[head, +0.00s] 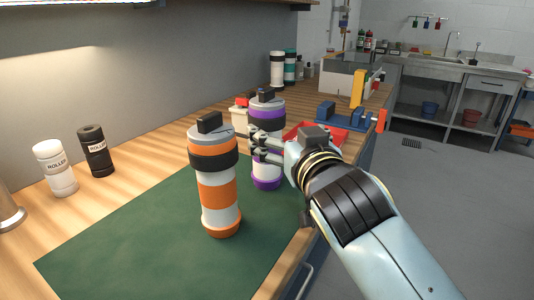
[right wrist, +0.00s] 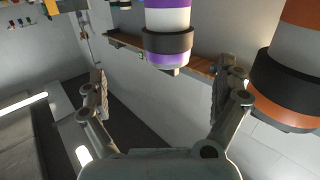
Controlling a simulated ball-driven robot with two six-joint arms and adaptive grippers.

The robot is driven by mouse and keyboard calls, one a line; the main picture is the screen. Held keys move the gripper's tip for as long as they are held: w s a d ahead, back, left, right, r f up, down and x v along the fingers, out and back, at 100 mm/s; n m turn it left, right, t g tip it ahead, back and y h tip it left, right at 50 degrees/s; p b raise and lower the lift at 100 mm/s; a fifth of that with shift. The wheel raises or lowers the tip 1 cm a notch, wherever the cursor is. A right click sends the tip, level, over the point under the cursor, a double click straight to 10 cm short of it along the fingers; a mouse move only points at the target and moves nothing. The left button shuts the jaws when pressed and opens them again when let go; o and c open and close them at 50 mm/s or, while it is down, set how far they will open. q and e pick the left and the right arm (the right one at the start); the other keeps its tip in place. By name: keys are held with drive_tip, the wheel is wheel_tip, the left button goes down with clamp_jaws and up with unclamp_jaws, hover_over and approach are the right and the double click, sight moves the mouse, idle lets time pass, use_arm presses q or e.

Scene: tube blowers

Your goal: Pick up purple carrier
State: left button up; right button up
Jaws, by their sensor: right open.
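The purple carrier (head: 267,172) is a white cylinder with purple bands and a dark collar, upright at the far right part of the green mat (head: 140,242). My right gripper (head: 254,144) is at its upper part in the head view, with the fingers overlapping it there. In the right wrist view the purple carrier (right wrist: 168,22) appears ahead, between and beyond the two open fingers (right wrist: 160,90), with nothing held. An orange carrier (head: 217,195) stands upright in front and to the left; it also shows at the right wrist view's right edge (right wrist: 285,70). My left gripper is not in view.
White (head: 55,168) and black (head: 95,151) roller cylinders stand at the left. Behind the purple carrier are a red tray (head: 305,132) and a blue fixture (head: 345,119) with yellow and orange parts. The front of the mat is clear.

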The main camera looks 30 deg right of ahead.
sight(272, 114)
drive_tip(key=shift+w+a+r+t, duration=0.2)
drive_tip(key=shift+w+r, duration=0.2)
drive_tip(key=shift+w, duration=0.15)
drive_tip(key=shift+w+a+r+t, duration=0.1)
drive_tip(key=shift+w+r+t, duration=0.1)
drive_tip(key=shift+w+r, duration=0.25)
drive_tip(key=x, duration=0.4)
drive_tip(key=shift+f, duration=0.15)
drive_tip(key=p+x, duration=0.1)
drive_tip(key=x, duration=0.4)
drive_tip(key=shift+w, duration=0.4)
drive_tip(key=shift+s, duration=0.1)
drive_tip(key=shift+c, duration=0.4)
drive_tip(key=c, duration=1.6)
drive_tip(key=shift+c, duration=0.3)
